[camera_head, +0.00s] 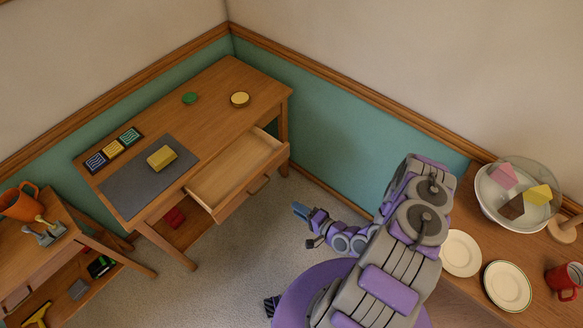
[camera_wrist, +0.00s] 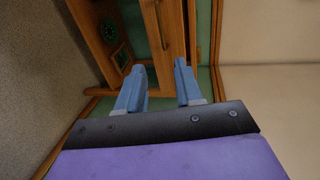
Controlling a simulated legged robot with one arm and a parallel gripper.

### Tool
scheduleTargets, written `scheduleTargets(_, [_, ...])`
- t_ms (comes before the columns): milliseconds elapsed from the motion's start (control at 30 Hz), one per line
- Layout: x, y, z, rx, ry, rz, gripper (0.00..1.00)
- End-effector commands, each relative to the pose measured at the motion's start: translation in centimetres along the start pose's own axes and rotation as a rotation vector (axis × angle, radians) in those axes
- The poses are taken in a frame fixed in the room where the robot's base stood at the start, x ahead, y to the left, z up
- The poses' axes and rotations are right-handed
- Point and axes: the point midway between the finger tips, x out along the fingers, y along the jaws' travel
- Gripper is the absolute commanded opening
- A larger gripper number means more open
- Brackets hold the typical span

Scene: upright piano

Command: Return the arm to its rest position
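My arm (camera_head: 400,240) reaches up from the bottom of the head view, bends, and points its forearm left. My gripper (camera_head: 301,212) is held over the carpet, to the right of the desk and apart from it. In the wrist view, the two blue fingers of my gripper (camera_wrist: 160,82) stand apart with nothing between them, so it is open and empty. Wooden furniture (camera_wrist: 165,35) shows past the fingertips.
A wooden desk (camera_head: 220,92) with an open, empty drawer (camera_head: 238,168) stands at left centre. A side table (camera_head: 25,250) is at far left. At right, another table (camera_head: 455,300) bears plates (camera_head: 460,253), a covered cake dish (camera_head: 518,192) and a red mug (camera_head: 563,279). Carpet (camera_head: 235,240) lies between.

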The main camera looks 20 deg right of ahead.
Motion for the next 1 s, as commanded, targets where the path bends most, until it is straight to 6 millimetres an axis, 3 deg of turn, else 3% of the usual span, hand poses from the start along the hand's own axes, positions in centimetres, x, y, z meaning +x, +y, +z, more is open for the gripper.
scheduleTargets(367, [0.0,0.4,-1.0,-0.060,-0.022,0.063,0.35])
scheduleTargets(700, [-1.3,0.6,-7.8,-0.403,-0.126,0.442,0.35])
scheduleTargets(1000, [-4.0,-3.5,-14.0,-0.648,-0.176,0.769,0.35])
